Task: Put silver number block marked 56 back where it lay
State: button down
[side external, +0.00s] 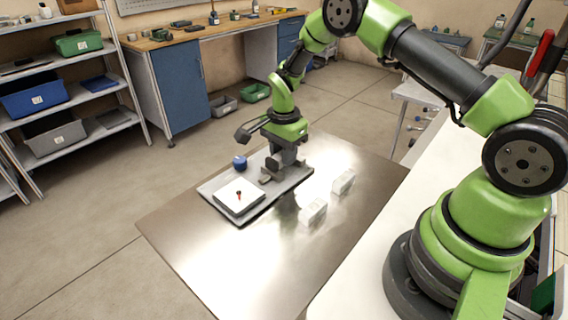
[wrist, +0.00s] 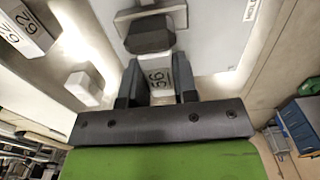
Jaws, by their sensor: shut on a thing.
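My gripper (wrist: 157,88) is shut on the silver number block marked 56 (wrist: 158,72), which sits between its two dark fingers in the wrist view. In the side view my gripper (side external: 277,172) points down over the right part of a grey tray (side external: 218,187). The block is hard to make out there, and I cannot tell whether it touches a surface. Just beyond it in the wrist view is a dark rounded piece (wrist: 150,34) on a pale bar. Another silver block, marked 62 (wrist: 24,28), lies at the upper left.
The tray also holds a white square plate (side external: 238,205) with a small red thing on it, and a blue round piece (side external: 240,163) stands near its back edge. Two pale blocks (side external: 314,211) (side external: 343,182) stand on the shiny table right of the tray. The table front is clear.

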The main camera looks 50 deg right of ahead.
jog(key=shift+r, duration=2.05)
jog(key=shift+a, duration=0.1)
jog(key=s+a+r, duration=0.2)
jog(key=s+a, duration=0.4)
jog(key=a, duration=0.5)
send_over(278, 249)
notch_tip(278, 249, down, 4)
jog(key=shift+f, duration=2.55)
jog(key=c, duration=0.9)
grip_release()
jog(key=shift+f, duration=0.1)
